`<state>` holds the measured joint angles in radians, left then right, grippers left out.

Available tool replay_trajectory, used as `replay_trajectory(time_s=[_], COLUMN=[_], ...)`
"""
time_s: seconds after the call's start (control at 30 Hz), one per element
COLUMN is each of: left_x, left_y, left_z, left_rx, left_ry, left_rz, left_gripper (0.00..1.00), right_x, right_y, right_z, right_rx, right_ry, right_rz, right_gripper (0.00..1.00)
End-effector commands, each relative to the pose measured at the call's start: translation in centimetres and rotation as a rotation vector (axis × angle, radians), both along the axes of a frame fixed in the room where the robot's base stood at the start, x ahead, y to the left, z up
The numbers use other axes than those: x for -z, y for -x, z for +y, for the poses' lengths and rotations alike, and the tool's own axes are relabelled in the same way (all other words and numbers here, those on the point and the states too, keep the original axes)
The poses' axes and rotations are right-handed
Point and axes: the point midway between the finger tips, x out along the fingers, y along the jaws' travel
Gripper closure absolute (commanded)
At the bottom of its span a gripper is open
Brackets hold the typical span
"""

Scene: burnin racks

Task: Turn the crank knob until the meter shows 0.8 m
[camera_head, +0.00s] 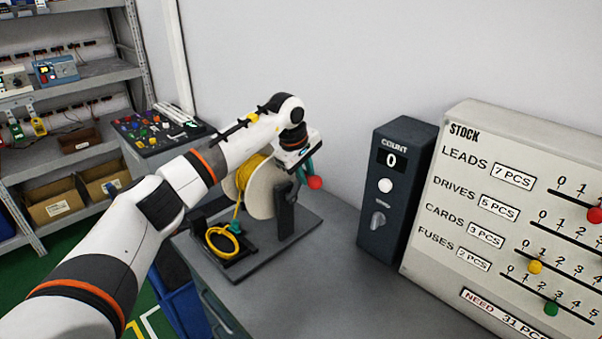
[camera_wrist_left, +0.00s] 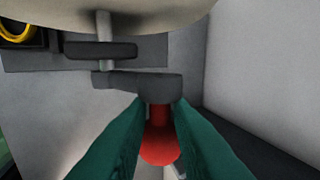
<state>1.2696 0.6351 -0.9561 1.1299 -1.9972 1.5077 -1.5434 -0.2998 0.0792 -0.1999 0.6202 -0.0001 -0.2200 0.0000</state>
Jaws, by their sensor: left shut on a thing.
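The red crank knob (camera_head: 315,183) sits at the right side of a reel (camera_head: 261,196) wound with yellow cable. In the left wrist view the knob (camera_wrist_left: 158,148) is between the green fingers of my left gripper (camera_wrist_left: 158,130), which is shut on it. The grey crank arm (camera_wrist_left: 140,84) runs left from the knob to the reel's axle. In the head view my left gripper (camera_head: 306,172) reaches the crank from above. I cannot make out a meter reading in metres. My right gripper is not in view.
A dark counter box (camera_head: 397,185) reading 0, with a white button and a switch, stands right of the reel. A cream stock board (camera_head: 510,215) with sliders stands further right. Shelves (camera_head: 70,75) and a panel of coloured parts (camera_head: 160,130) are at left. The front desk area is clear.

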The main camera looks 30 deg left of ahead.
Motion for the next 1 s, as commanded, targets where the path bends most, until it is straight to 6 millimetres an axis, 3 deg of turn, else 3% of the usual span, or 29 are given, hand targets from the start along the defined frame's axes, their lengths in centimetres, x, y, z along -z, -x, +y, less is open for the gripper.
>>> replay_trajectory(time_s=[0.47,1.0], left_x=[0.9,3.5], left_y=[-0.5,-1.7], left_z=[-0.6,-1.2], left_rx=[0.010,0.012], left_ry=[0.002,0.002], left_rz=[-0.004,0.005], left_gripper=[1.00,1.00], right_x=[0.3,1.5], right_y=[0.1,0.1], right_z=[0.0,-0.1], right_rx=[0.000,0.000], right_ry=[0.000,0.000], right_rz=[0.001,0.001], right_gripper=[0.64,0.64])
